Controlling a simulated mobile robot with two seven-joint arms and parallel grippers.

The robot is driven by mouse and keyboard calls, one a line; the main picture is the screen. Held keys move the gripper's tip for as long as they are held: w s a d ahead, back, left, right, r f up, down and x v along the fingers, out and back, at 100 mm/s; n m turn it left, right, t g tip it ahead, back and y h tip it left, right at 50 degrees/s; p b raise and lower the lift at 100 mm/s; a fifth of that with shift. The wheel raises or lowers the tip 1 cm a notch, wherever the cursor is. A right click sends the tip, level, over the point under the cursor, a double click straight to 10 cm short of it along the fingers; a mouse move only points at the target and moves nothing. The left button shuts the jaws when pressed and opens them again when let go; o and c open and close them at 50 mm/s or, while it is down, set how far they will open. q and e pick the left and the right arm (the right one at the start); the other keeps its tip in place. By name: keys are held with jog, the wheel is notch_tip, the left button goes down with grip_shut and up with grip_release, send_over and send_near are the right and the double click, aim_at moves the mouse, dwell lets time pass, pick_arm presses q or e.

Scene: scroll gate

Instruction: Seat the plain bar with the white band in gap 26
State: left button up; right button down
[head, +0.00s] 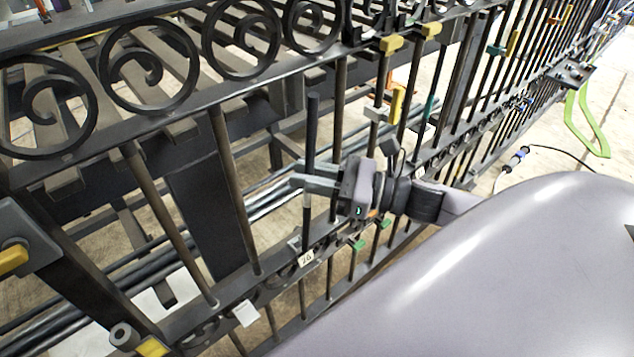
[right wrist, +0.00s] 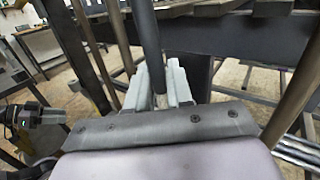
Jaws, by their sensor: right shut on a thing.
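My right gripper (head: 312,181) is shut on a plain dark bar (head: 312,125), which stands roughly upright at the gate. The bar's top end is free near the upper rail. Its lower part runs down toward the lower rail, close to the tag marked 26 (head: 306,258). I cannot tell whether its foot is in the rail. In the right wrist view the bar (right wrist: 147,40) rises between the pale fingers (right wrist: 160,88).
The black gate has an upper rail with scrolls (head: 150,65) and fixed bars (head: 237,190) on both sides of the held bar. Yellow and green clips (head: 397,105) sit on bars to the right. Dark beams and pipes lie behind. A smooth grey surface fills the lower right.

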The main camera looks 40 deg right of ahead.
jog(key=shift+w+a+b, duration=0.1)
jog(key=shift+w+b, duration=0.5)
jog(key=shift+w, duration=0.8)
jog(key=shift+f+b, duration=0.95)
jog(key=shift+f, duration=0.1)
jog(key=shift+w+f+m+h+p, duration=0.2)
jog(key=shift+w+m+h+p, duration=0.3)
jog(key=shift+w, duration=0.7)
dwell(0.9)
jog(key=c, duration=0.9)
grip_release()
jog(key=shift+c, duration=0.2)
jog(key=v, duration=0.7)
